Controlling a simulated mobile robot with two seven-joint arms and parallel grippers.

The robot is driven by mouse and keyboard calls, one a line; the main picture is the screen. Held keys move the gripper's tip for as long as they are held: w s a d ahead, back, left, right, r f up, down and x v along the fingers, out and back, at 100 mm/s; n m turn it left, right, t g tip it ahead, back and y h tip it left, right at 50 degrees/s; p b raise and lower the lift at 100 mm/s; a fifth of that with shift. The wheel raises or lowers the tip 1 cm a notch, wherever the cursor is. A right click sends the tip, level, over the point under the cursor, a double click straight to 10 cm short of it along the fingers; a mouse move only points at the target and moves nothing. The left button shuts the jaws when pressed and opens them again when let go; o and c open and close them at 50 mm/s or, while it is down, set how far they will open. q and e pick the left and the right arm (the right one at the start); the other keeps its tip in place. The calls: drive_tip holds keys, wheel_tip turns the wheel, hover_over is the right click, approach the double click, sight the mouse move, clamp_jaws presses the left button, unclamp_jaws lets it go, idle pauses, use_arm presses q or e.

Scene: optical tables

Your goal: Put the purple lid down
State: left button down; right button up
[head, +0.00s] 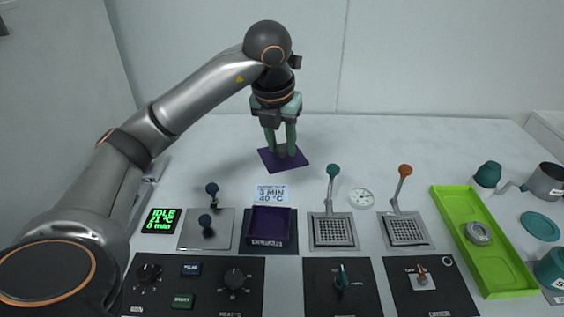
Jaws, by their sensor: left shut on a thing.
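The purple lid (269,160) is a flat square plate at the back middle of the table. My left gripper (281,153) points down over it with its fingers at the lid's middle, shut on it. The part between the fingertips is mostly hidden. Whether the lid touches the table or hangs just above it, I cannot tell. An open purple box (269,226) stands nearer, on a dark plate. My right gripper is not in view.
A card reading 3 MIN 40 °C (271,194) stands behind the box. Lever stations with grates (333,232) and a green tray (506,271) are to the right. A control panel (207,292) lies in front. The table (400,140) around the lid is clear.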

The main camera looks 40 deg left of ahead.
use_arm(q)
drive_tip(key=shift+w+f, duration=0.1)
drive_tip(key=shift+w, duration=0.3)
drive_tip(key=w+a+f, duration=0.2)
drive_tip(key=a+f, duration=0.1)
drive_tip(key=w+a+f, duration=0.6)
drive_tip(key=a, duration=0.1)
drive_tip(key=shift+a, duration=0.1)
drive_tip(key=shift+w+a+f, duration=0.2)
drive_tip(key=shift+a+f, duration=0.05)
drive_tip(key=shift+f, duration=0.05)
drive_tip(key=shift+a+f, duration=0.1)
drive_tip(key=shift+f, duration=1.6)
drive_tip(key=shift+f, duration=0.1)
drive_tip(key=c, duration=0.5)
unclamp_jaws()
drive_tip(key=shift+c, duration=0.2)
